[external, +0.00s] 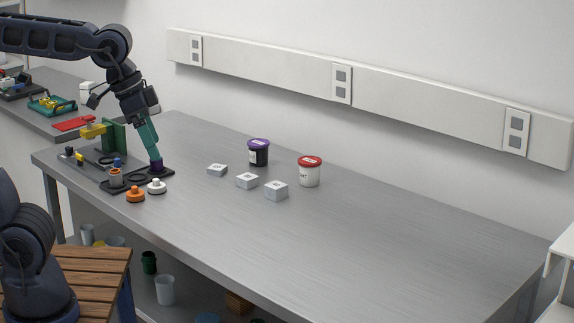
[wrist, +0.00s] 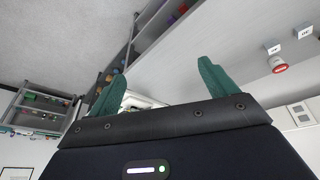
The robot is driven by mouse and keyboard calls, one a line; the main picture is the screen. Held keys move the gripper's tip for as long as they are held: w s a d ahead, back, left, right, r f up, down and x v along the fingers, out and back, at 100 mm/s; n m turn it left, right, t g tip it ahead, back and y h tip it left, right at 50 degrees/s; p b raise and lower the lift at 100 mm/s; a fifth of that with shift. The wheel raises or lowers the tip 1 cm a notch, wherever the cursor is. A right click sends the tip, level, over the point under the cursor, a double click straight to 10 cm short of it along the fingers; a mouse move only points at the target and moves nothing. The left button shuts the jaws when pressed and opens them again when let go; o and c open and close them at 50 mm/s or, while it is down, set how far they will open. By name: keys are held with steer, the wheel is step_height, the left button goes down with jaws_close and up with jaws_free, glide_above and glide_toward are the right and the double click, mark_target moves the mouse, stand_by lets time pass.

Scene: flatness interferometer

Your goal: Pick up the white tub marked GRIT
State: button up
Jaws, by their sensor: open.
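The white tub (external: 310,175) with a red lid stands upright toward the back of the grey bench, near its middle. It also shows at the right edge of the wrist view (wrist: 278,62); its label is too small to read. My gripper (external: 153,153) has teal fingers and hangs over the left end of the bench, well left of the tub. In the wrist view my gripper (wrist: 162,70) has its fingers apart, with nothing held between them.
A black tub (external: 258,155) with a purple lid stands left of the white tub. Several small white blocks, including one (external: 276,191), lie in front. A dark tray (external: 145,177) with small parts lies below my gripper. The bench's right half is clear; a wall rail (external: 260,70) runs behind.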

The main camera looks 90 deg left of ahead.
steer(key=w+a+r+n+g, duration=0.1)
steer(key=w+a+r+n, duration=0.1)
steer(key=w+a, duration=0.5)
steer(key=w+a+r+n, duration=0.2)
steer(key=w+a, duration=0.2)
steer(key=w, duration=0.5)
steer(key=w+a+f+n+g, duration=0.1)
steer(key=w+a+n, duration=0.1)
steer(key=w+a, duration=0.5)
steer(key=w+a+f+n, duration=0.25)
steer(key=w+a, duration=0.35)
steer(key=a, duration=0.4)
steer(key=n+g, duration=0.2)
steer(key=n, duration=0.5)
glide_above(310, 160)
steer(key=f, duration=2.1)
steer(key=shift+w+d+f, duration=0.25)
steer(key=shift+w+d, duration=0.1)
steer(key=shift+a+f, duration=0.25)
steer(key=shift+f, duration=0.2)
step_height(310, 160, down, 5)
steer(key=shift+s+f, duration=0.1)
steer(key=shift+f, duration=0.1)
steer(key=shift+s+a+f, duration=0.15)
steer(key=shift+f, duration=1.1)
steer(key=shift+s+a+f, duration=0.1)
steer(key=shift+s+f, duration=0.05)
steer(key=shift+f, duration=1.1)
steer(key=c, duration=1)
